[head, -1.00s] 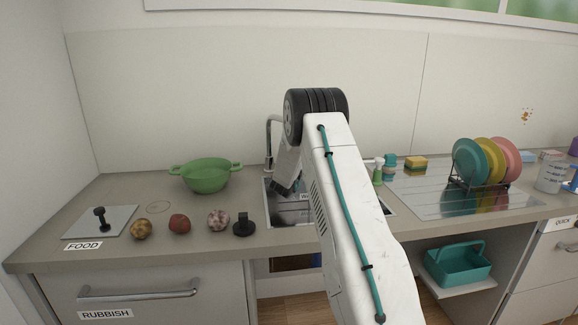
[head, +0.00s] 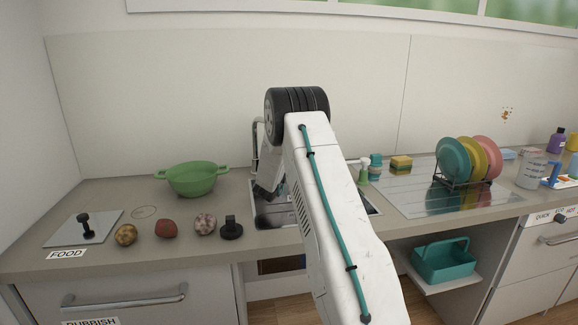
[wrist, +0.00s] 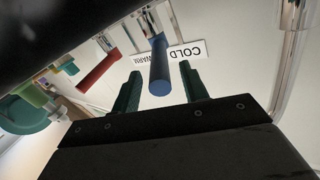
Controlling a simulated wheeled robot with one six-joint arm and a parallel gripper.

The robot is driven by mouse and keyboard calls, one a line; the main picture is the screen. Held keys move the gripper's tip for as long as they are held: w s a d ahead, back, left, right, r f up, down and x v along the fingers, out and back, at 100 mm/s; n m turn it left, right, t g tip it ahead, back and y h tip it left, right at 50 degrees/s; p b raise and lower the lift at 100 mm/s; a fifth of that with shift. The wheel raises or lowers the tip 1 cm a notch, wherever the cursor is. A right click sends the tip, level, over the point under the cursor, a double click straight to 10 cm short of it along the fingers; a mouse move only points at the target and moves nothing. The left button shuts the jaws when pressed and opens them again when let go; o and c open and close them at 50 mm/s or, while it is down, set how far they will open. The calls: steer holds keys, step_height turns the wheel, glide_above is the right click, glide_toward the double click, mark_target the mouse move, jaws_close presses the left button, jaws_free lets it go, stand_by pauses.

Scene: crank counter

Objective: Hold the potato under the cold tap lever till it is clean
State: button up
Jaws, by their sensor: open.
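A brown-yellow speckled lump that looks like the potato (head: 125,235) lies on the counter at the left, beside a red round one (head: 166,229) and a pinkish-white one (head: 205,224). In the wrist view the blue cold tap lever (wrist: 158,66) appears between the green fingers of my gripper (wrist: 158,80), beside an upside-down COLD label (wrist: 187,53). My gripper is open and holds nothing; I cannot tell whether a finger touches the lever. In the head view my arm hides most of the gripper and part of the sink (head: 270,217).
A red lever (wrist: 100,68) is beside the blue one. A black knobbed piece (head: 231,229) sits near the sink. A plate rack (head: 465,182) stands on the drainer at the right. A teal caddy (head: 443,262) is on a shelf below.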

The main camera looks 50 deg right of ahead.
steer(key=v, duration=0.6)
stand_by(0.4)
